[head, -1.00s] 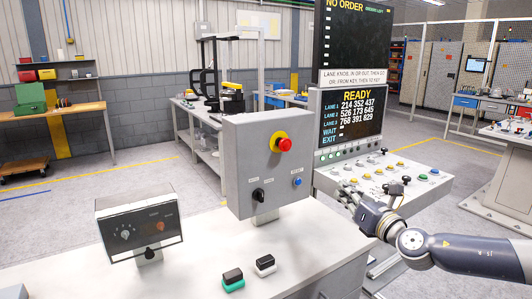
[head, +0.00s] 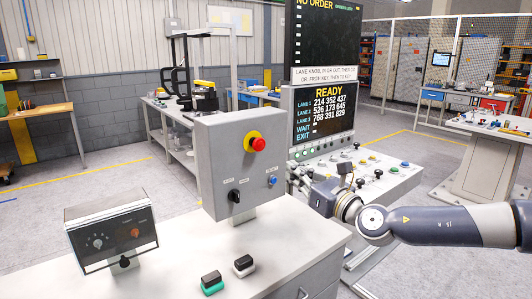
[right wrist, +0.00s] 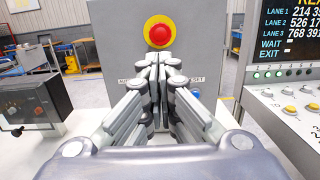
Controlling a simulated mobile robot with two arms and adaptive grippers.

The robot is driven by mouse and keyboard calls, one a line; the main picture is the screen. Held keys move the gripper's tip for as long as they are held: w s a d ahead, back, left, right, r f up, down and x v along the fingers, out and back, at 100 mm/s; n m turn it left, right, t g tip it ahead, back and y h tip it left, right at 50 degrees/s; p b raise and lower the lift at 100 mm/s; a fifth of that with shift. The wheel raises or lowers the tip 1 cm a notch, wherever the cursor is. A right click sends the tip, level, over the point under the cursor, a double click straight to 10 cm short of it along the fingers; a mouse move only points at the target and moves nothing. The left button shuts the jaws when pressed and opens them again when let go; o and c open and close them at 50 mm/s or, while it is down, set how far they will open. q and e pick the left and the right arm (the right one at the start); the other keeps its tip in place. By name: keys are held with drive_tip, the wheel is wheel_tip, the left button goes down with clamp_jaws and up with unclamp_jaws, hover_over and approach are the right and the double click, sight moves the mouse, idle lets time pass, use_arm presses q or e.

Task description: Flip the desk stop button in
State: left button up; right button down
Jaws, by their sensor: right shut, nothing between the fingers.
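The desk stop button is a red mushroom head (head: 258,144) on a yellow ring, high on the front of a grey box (head: 212,150) standing on the desk. It also shows in the right wrist view, at top centre (right wrist: 159,34). My right gripper (head: 295,174) is just right of the box in the head view, its fingers pointing left. In the right wrist view its shut, empty fingertips (right wrist: 159,60) show just below the button, hiding the panel's lower middle. I cannot tell whether they touch the box. My left gripper is not in view.
The box also carries a black knob (head: 234,196) and a blue button (head: 272,181). A sloped console (head: 375,175) with several buttons lies under my right arm.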

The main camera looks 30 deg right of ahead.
sight(260, 150)
drive_tip(key=w+p, duration=0.2)
drive_tip(key=w, duration=0.2)
drive_tip(key=w+p, duration=0.3)
drive_tip(key=w, duration=0.1)
drive_tip(key=w+r+p, duration=0.1)
drive_tip(key=w+p, duration=0.1)
drive_tip(key=w, duration=0.2)
drive_tip(key=shift+a+p, duration=0.2)
drive_tip(key=shift+p, duration=0.2)
drive_tip(key=shift+w+f, duration=0.1)
drive_tip(key=shift+w, duration=0.25)
